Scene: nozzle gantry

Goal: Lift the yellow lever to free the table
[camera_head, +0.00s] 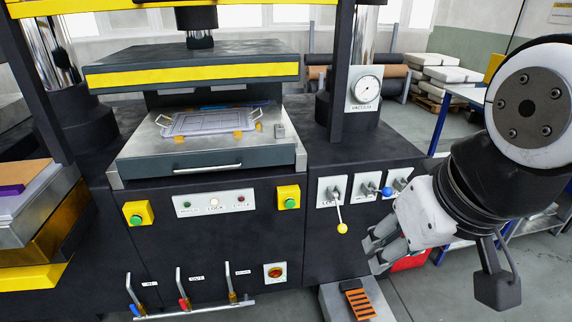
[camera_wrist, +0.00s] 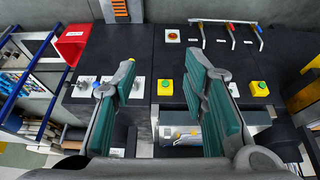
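The yellow lever has a yellow ball (camera_head: 342,228) on a thin rod that hangs down from the leftmost white switch plate on the dark cabinet front. The table (camera_head: 205,158) is a grey slab with a front handle under the press head, and a grey plate lies on it. My gripper (camera_head: 376,248) is to the right of the yellow ball and a little lower, apart from it. In the wrist view my gripper (camera_wrist: 163,72) has its green-padded fingers wide apart with nothing between them.
A lever with a blue ball (camera_head: 387,191) is to the right of the yellow one, close above my gripper. Green buttons (camera_head: 289,202) and several pipe levers (camera_head: 183,289) are on the front. A red bin (camera_head: 410,261) and a grey pedestal (camera_head: 330,299) stand low nearby.

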